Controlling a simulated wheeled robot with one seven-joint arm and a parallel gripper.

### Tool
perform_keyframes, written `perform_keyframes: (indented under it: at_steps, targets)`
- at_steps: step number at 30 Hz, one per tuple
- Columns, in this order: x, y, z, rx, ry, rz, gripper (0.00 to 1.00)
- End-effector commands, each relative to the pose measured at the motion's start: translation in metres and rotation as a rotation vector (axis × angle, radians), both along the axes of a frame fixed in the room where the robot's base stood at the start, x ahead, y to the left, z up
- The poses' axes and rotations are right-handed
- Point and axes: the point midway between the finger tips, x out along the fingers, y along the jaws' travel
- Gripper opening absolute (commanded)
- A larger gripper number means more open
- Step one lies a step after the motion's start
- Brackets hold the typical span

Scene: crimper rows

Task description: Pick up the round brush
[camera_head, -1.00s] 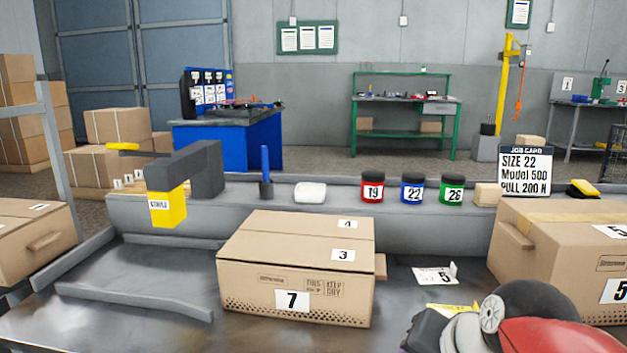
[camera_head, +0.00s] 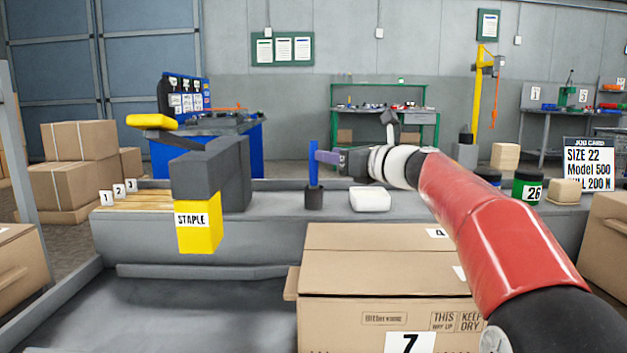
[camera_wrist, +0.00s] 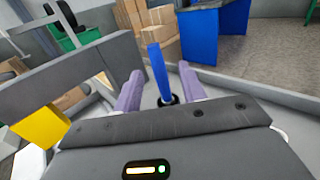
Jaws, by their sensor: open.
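What looks like the round brush is a blue upright handle (camera_head: 313,163) with a dark round base (camera_head: 314,197), standing on the grey ledge behind the carton. In the wrist view the blue handle (camera_wrist: 157,68) shows between my two purple fingers, with its dark base below. My gripper (camera_head: 322,157) is level with the handle's upper part, at its right side in the head view. In the wrist view my gripper (camera_wrist: 160,72) is open, with a gap on both sides of the handle. I cannot tell how deep the handle lies between the fingers.
A white block (camera_head: 370,199) sits right of the brush. A grey arm with a yellow STAPLE block (camera_head: 199,222) stands to the left. A large carton (camera_head: 385,275) lies in front.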

Motion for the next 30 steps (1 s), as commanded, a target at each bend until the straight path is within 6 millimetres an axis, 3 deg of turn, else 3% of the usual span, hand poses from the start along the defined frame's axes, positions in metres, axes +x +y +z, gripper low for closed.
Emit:
perform_keyframes:
  at_steps: [12, 21, 30]
  targets:
    - [0.037, 0.041, 0.007, -0.004, 0.001, 0.001, 0.41]
    - [0.04, 0.045, 0.007, -0.006, -0.001, -0.001, 0.41]
    - [0.04, 0.045, 0.007, -0.005, -0.001, 0.0, 0.03]
